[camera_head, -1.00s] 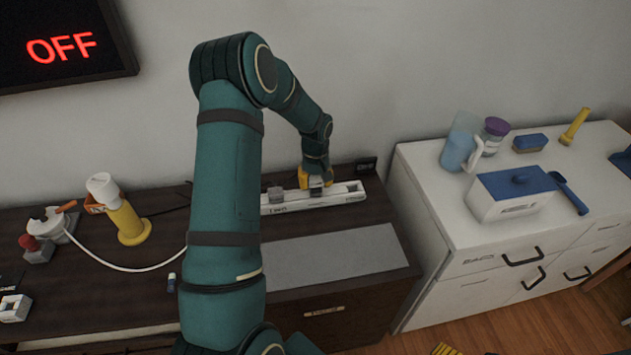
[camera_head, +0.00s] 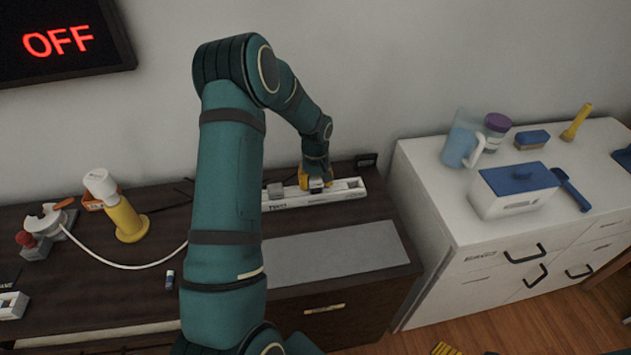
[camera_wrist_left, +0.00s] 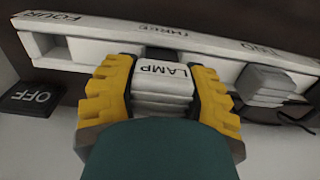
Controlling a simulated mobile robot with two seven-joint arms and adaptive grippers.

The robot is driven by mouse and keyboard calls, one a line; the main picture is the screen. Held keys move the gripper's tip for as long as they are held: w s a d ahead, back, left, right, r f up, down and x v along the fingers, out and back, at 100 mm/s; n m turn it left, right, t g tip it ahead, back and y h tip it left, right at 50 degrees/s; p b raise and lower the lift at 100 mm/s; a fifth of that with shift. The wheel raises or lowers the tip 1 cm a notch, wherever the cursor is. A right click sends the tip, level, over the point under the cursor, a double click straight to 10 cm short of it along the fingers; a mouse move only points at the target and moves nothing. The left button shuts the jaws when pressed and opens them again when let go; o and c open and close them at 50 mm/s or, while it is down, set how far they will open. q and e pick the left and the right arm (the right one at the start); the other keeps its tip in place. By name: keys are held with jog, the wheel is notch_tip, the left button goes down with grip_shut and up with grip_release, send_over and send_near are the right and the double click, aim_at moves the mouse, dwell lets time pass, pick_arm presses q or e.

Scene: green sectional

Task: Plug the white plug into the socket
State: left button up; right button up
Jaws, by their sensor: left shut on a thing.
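My left gripper (camera_head: 316,180) is at the white power strip (camera_head: 343,191) by the wall. In the left wrist view its yellow fingers are shut on a white plug (camera_wrist_left: 163,88) marked LAMP. The plug's front end is at the strip (camera_wrist_left: 200,46), by the dark socket recess under the label THREE. I cannot tell how deep it sits. A grey plug (camera_wrist_left: 265,84) stands in the strip to the right, near the label TWO. In the head view the fingers mostly hide the white plug.
A small black OFF box (camera_wrist_left: 30,98) lies beside the strip. A wall screen (camera_head: 60,40) reads OFF. A yellow-and-white lamp (camera_head: 122,215) and a white cable (camera_head: 125,268) are on the dark cabinet. A grey mat (camera_head: 340,252) lies clear in front of the strip.

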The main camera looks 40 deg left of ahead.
pick_arm(q)
jog(key=shift+f+b, duration=0.5)
jog(key=shift+f, duration=0.3)
jog(key=o, duration=1.2)
notch_tip(320, 180, up, 12)
jog(key=shift+r, duration=0.1)
